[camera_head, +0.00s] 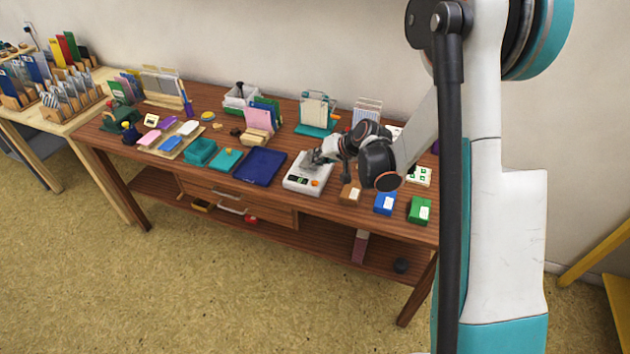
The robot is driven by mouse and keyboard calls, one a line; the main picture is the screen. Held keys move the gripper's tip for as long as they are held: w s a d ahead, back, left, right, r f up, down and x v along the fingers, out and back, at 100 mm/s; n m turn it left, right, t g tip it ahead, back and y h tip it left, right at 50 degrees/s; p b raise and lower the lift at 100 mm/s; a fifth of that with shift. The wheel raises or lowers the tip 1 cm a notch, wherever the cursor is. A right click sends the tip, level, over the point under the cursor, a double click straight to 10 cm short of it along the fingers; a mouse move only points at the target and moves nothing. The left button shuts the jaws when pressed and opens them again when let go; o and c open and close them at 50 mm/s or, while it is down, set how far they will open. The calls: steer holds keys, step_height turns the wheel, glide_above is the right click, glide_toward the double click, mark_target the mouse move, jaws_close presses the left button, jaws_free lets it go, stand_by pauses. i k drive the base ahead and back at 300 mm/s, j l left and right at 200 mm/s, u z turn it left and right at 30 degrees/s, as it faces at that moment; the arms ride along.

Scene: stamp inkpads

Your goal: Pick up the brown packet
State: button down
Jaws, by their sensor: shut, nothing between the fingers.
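The brown packet (350,194) is a small box with a pale label. It stands near the front edge of the wooden table (275,212), between a white scale (306,183) and a blue packet (384,203). My gripper (313,163) is above the back of the scale, up and to the left of the brown packet and apart from it. It looks small here, shut and empty. My arm reaches in from the right and its dark wrist hangs just behind and above the packet.
A green packet (420,209) stands right of the blue one. A dark blue tray (259,166) lies left of the scale. A teal stand (316,116) with cards is behind the gripper. The lower shelf is mostly clear.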

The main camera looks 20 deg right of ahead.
mark_target(352, 193)
steer(key=k+l+u, duration=0.15)
steer(key=u, duration=0.2)
steer(key=k+u, duration=0.7)
steer(key=i+l, duration=0.05)
steer(key=i, duration=0.05)
